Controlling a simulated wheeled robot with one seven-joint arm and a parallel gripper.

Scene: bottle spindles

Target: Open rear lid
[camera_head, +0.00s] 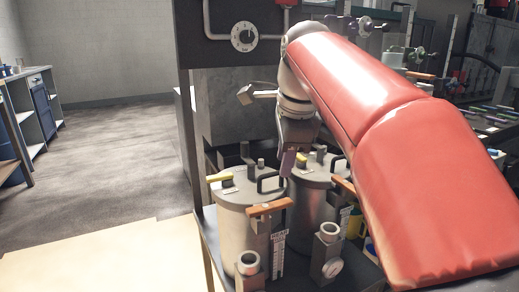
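Two grey metal canisters with closed-looking lids stand side by side, the left canister (240,228) and the right canister (310,205). The left lid (236,192) carries a black handle (270,180), a small knob and a yellow lever (220,177). The right lid (316,173) has similar fittings and is partly hidden by my gripper. My gripper (290,155) points down just above the gap between the lids, close to the left lid's black handle. Its fingers are small and overlapped; whether it touches or grips anything is unclear.
Orange handles (270,208) and pipe fittings (247,264) stand at the canisters' front. A dark panel with a round dial (243,36) rises behind. My red-covered arm hides much of the right side. Floor on the left is free, with a blue cabinet (42,103) farther back.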

